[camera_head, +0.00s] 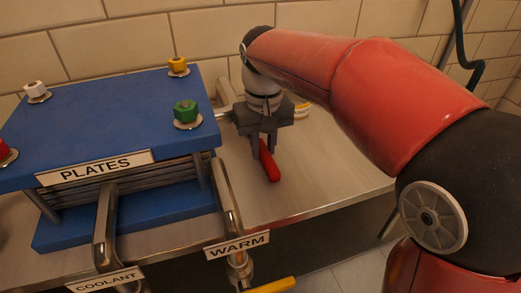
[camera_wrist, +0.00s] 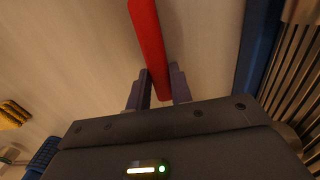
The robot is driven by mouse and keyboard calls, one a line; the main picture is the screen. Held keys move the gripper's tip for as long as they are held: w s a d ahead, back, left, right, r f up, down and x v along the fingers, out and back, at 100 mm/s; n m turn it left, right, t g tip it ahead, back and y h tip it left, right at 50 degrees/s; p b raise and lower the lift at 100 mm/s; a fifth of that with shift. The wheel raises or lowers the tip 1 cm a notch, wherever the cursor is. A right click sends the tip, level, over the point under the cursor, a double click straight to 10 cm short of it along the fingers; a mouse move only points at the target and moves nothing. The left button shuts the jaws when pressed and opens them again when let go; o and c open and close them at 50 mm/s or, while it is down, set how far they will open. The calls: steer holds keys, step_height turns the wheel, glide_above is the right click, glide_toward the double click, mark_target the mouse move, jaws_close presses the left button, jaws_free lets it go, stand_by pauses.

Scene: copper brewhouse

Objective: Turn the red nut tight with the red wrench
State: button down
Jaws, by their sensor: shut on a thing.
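My gripper (camera_head: 263,146) points down over the steel bench, to the right of the blue plate press. It is shut on the red wrench (camera_head: 270,166). In the wrist view the red wrench (camera_wrist: 148,40) runs up from between the fingers (camera_wrist: 158,92) to the top edge. I cannot tell whether the wrench touches the bench. The red nut (camera_head: 5,154) shows only in part at the left edge of the head view, on the near left corner of the press, well away from my gripper.
The blue press (camera_head: 110,110) also carries a white nut (camera_head: 35,89), a yellow nut (camera_head: 178,65) and a green nut (camera_head: 186,110). The WARM pipe (camera_head: 227,195) and COOLANT pipe (camera_head: 105,225) stand in front. The bench (camera_head: 320,180) is clear right of the wrench.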

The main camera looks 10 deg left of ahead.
steer(key=shift+r, duration=0.1)
steer(key=shift+r+p, duration=0.4)
steer(key=shift+p, duration=0.1)
steer(key=shift+r+p, duration=0.3)
steer(key=shift+p, duration=0.05)
steer(key=shift+r+p, duration=2.05)
steer(key=shift+r, duration=0.65)
step_height(320, 180, up, 14)
glide_above(263, 149)
step_height(263, 149, down, 14)
steer(key=shift+r, duration=0.2)
steer(key=shift+f, duration=0.2)
